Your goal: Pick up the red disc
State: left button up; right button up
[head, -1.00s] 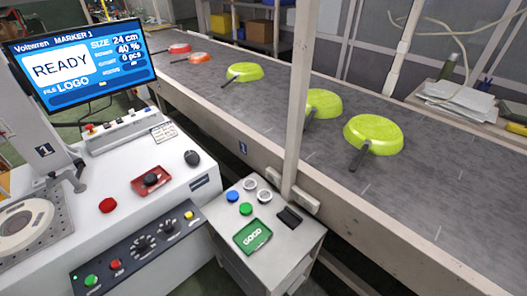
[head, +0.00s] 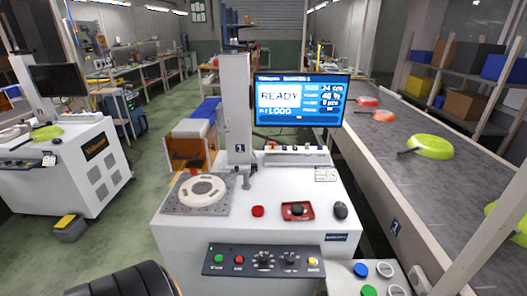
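A small round red disc (head: 258,211) lies on the white top of the marking machine (head: 275,232), in front of the marker column in the head view. It is left of a red block with a black knob (head: 298,211). A round light-coloured fixture (head: 202,191) sits on a grey perforated plate to the disc's left. Nothing touches the disc. Neither gripper shows in the head view, so their state is hidden. A dark ribbed part, perhaps of my arm, shows at the bottom left.
A black mouse (head: 340,211) is right of the knob block. A monitor (head: 299,100) reading READY stands behind. A control panel (head: 263,261) with buttons and knobs is on the front. The conveyor (head: 400,140) with red and green pans runs along the right.

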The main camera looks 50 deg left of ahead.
aim_at(258, 212)
jog(key=u, duration=1.5)
jog(key=j+u, duration=0.1)
jog(key=j, duration=0.05)
